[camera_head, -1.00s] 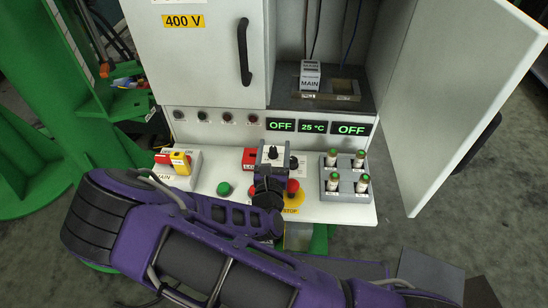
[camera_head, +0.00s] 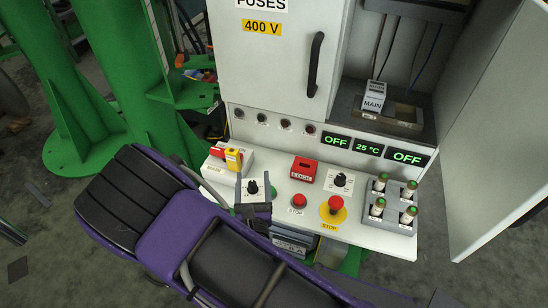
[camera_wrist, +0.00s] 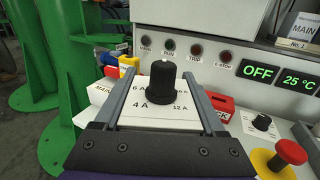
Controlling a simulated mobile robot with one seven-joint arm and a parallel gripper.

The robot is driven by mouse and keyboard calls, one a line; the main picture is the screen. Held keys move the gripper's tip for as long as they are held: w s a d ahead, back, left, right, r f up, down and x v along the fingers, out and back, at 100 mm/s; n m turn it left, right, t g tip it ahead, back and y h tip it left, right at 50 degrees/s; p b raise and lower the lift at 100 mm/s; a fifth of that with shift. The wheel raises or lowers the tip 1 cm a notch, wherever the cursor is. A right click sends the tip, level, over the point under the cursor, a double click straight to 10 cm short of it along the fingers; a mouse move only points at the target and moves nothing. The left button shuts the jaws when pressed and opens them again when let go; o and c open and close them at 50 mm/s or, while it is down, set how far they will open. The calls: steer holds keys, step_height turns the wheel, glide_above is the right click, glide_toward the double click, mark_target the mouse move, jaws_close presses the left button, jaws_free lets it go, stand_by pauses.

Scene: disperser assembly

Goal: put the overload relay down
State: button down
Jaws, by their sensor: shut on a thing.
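The overload relay is a pale block with a black knob and ampere marks such as 4 A and 12 A, seen in the wrist view (camera_wrist: 133,119). My gripper (camera_wrist: 163,80) is shut on it, with one grey finger along each side. In the head view the relay (camera_head: 244,195) and my gripper (camera_head: 254,198) are in front of the left part of the control shelf (camera_head: 279,187), near the red and yellow switch box. The underside of the relay is hidden, so I cannot tell whether it touches anything.
The shelf holds a MAIN switch box (camera_head: 231,159), red LOCK block (camera_head: 303,170), red stop button (camera_head: 298,201), emergency stop (camera_head: 335,204) and a grey rack (camera_head: 403,224) of several fuses. In the open cabinet, a MAIN block (camera_head: 374,97) stands in a dark tray (camera_head: 402,119) with bare room beside it.

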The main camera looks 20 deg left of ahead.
steer(key=w, duration=1.7)
steer(key=shift+w+a+f+b, duration=0.15)
steer(key=shift+w+f+b, duration=0.15)
steer(key=shift+f, duration=0.85)
steer(key=shift+w+a+f+b, duration=0.25)
steer(key=shift+f+b, duration=0.1)
steer(key=shift+f, duration=0.85)
steer(key=shift+w+a+f+b, duration=0.1)
steer(key=shift+w+f+b, duration=0.2)
steer(key=shift+f, duration=0.85)
steer(key=shift+s+f, duration=0.1)
jaws_free()
steer(key=shift+f, duration=0.1)
steer(key=shift+r, duration=0.2)
steer(key=p+v, duration=0.1)
steer(key=v, duration=1.1)
steer(key=shift+d, duration=0.1)
